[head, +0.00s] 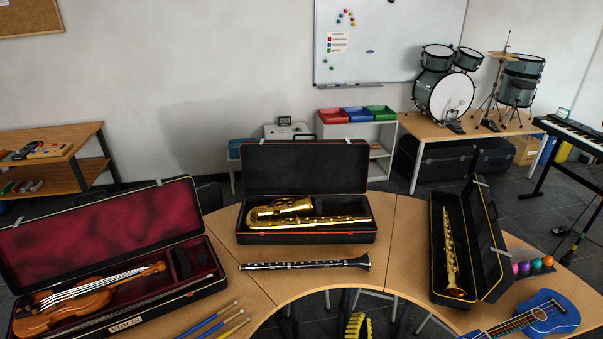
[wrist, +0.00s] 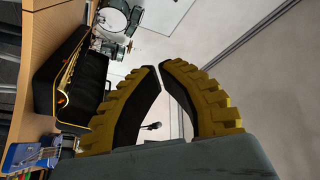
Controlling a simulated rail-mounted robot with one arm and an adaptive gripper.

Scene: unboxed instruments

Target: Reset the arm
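My gripper (head: 357,326) shows at the bottom middle of the head view, as a yellow ribbed part in the table's inner curve, cut off by the frame edge. In the wrist view my gripper (wrist: 158,68) has two yellow ribbed fingers with black inner pads. They curve toward each other and their tips come together, with a gap between the pads lower down. Nothing is held between them. The rest of my arm is out of view in the head view.
The curved table (head: 262,284) carries a violin case (head: 113,236), a gold saxophone case (head: 306,170), a black clarinet (head: 305,264), mallets (head: 213,322), a narrow case (head: 487,235) with a gold horn, a blue ukulele (head: 535,315) and coloured eggs (head: 533,265). The wrist view looks sideways past the table.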

